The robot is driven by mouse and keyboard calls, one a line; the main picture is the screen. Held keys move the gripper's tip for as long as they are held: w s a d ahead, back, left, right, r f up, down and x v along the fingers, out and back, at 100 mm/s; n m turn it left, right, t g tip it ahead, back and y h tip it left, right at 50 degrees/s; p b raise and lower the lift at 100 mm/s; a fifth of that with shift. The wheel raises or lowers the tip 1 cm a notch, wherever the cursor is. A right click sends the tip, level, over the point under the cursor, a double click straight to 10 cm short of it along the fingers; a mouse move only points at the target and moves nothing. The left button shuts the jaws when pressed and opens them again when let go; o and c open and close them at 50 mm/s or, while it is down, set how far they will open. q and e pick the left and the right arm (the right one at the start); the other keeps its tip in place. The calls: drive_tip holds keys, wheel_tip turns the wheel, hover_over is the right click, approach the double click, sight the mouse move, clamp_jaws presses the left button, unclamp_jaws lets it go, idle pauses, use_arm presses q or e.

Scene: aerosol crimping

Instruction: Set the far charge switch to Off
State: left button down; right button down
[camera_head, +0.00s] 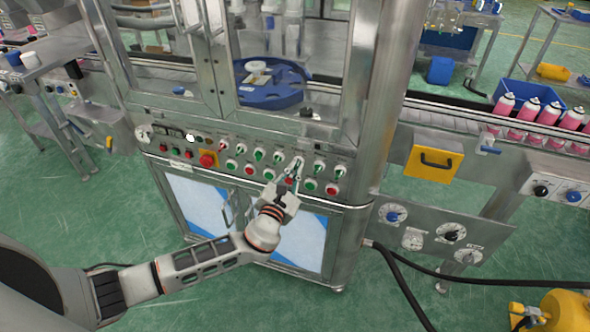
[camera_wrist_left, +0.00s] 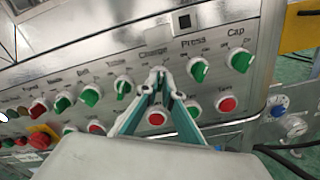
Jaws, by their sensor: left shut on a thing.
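My left gripper (camera_head: 297,165) reaches up to the row of switches on the machine's front panel. In the left wrist view its fingers (camera_wrist_left: 160,80) are closed together just below the printed label "Charge" (camera_wrist_left: 154,51). They are shut on the switch under that label. The fingertips cover this switch, so its knob colour and position are hidden. To its right are the green Press switch (camera_wrist_left: 198,70) and the green Cap switch (camera_wrist_left: 241,61). To its left is another green switch (camera_wrist_left: 123,85). My right gripper is not in view.
A row of red and green buttons lies just below the switches, with one red button (camera_wrist_left: 228,104) right of the fingers. A large red stop button (camera_head: 207,160) on yellow sits left. A steel post (camera_head: 375,90) stands right of the panel.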

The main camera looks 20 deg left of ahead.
use_arm(q)
drive_tip(key=shift+a+n+b, duration=0.1)
drive_tip(key=shift+n+b, duration=1.8)
drive_tip(key=shift+n, duration=3.6)
drive_tip(key=c, duration=2.2)
unclamp_jaws()
drive_tip(key=s, duration=1.2)
drive_tip(key=shift+a, duration=0.2)
